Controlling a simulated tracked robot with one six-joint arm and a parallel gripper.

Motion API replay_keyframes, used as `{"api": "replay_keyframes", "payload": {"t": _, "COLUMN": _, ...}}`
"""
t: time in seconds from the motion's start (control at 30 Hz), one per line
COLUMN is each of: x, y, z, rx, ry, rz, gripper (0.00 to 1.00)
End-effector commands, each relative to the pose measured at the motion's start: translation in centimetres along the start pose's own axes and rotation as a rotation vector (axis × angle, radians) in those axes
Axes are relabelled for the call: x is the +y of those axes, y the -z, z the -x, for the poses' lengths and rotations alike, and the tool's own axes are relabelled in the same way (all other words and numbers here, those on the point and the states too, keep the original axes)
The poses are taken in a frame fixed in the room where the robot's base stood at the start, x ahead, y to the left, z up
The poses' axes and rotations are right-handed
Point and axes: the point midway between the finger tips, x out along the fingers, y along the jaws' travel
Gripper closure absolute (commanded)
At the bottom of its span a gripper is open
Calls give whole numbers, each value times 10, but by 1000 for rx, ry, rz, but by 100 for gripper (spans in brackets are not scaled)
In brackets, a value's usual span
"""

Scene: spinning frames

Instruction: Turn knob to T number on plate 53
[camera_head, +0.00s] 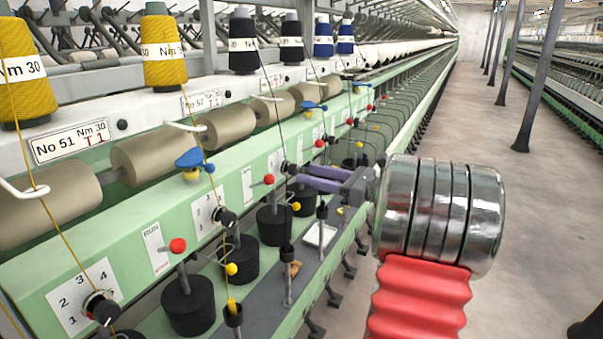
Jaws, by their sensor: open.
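My gripper (298,177) reaches in from the right with its two purple-grey fingers apart. The fingertips are close to a small black knob (287,168) on the green rail, at the third station from the front. I cannot tell whether they touch or surround it. The number plate (271,83) above that station is small, and its text is not readable here. The dial scale around that knob is largely hidden or too small to read. Nearer, a plate (70,141) reads No 51, Nm 30, T 1, and another plate (201,101) appears to read No 52.
Nearer black knobs (102,307) and (225,217) sit on numbered dials. Red balls (178,246), blue levers (195,158), yarn strands and black cylinders (187,303) crowd the rail around my gripper. The concrete aisle (540,190) on the right is open, with grey posts (540,75).

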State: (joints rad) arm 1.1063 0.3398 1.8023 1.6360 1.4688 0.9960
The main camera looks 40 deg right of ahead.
Motion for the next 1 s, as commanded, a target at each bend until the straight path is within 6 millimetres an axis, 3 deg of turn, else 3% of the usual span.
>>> {"api": "replay_keyframes", "payload": {"t": 0.1, "x": 1, "y": 0, "z": -19, "rx": -1, "ry": -2, "rz": 0, "gripper": 57}}
{"api": "replay_keyframes", "payload": {"t": 0.3, "x": 0, "y": 0, "z": -37, "rx": 0, "ry": 0, "rz": 0, "gripper": 57}}
{"api": "replay_keyframes", "payload": {"t": 0.67, "x": 0, "y": 0, "z": -40, "rx": -1, "ry": 1, "rz": 0, "gripper": 57}}
{"api": "replay_keyframes", "payload": {"t": 1.0, "x": 0, "y": 0, "z": -40, "rx": 0, "ry": 1, "rz": 0, "gripper": 81}}
